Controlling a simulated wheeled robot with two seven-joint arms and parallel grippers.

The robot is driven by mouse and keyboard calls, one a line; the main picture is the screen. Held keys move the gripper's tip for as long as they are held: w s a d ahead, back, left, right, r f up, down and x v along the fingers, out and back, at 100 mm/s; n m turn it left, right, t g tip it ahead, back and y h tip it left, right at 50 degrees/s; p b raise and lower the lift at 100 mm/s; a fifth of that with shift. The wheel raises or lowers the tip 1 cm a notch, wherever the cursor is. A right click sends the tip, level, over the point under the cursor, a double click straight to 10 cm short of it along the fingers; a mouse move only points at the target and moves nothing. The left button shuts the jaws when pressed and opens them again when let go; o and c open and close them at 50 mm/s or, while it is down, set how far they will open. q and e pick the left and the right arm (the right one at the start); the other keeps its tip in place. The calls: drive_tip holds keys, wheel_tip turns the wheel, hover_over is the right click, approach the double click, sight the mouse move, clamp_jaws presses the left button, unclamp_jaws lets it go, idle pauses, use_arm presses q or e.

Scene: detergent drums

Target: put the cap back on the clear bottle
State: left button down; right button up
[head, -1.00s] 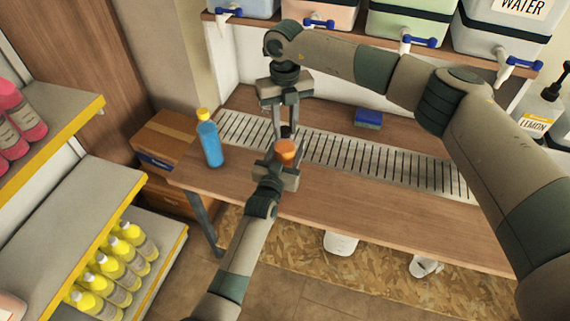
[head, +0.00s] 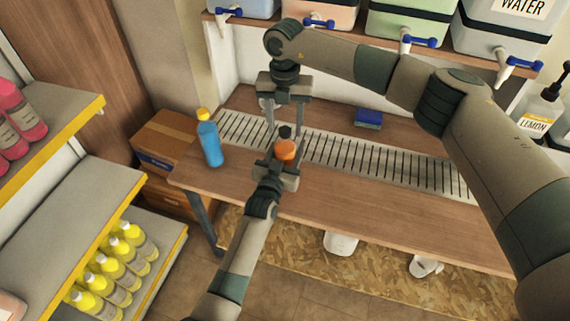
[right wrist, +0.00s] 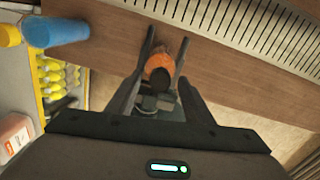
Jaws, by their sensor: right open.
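The clear bottle (head: 285,150) has orange contents and stands in front of the metal grating. The black cap (head: 284,132) sits at its top; I cannot tell how tightly it is seated. The bottle also shows in the right wrist view (right wrist: 160,62), with the dark cap (right wrist: 160,76) in front of it. My left gripper (head: 279,158) comes from below and is shut on the bottle, its fingers along both sides. My right gripper (head: 284,125) points down from above. Its fingers are open, one on each side of the cap and apart from it.
A blue bottle with a yellow cap (head: 210,140) stands on the wooden counter (head: 365,205) to the left. A blue sponge-like block (head: 368,117) lies at the back. The counter on the right is clear.

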wheel_tip(320, 180, up, 12)
idle(0.6)
drive_tip(key=shift+f, duration=0.1)
use_arm(q)
drive_tip(key=c, duration=0.7)
unclamp_jaws()
drive_tip(key=b+v, duration=0.2)
drive_tip(key=v, duration=1.5)
drive_tip(key=shift+s, duration=0.2)
use_arm(e)
wheel_tip(320, 180, down, 3)
drive_tip(key=shift+r, duration=0.2)
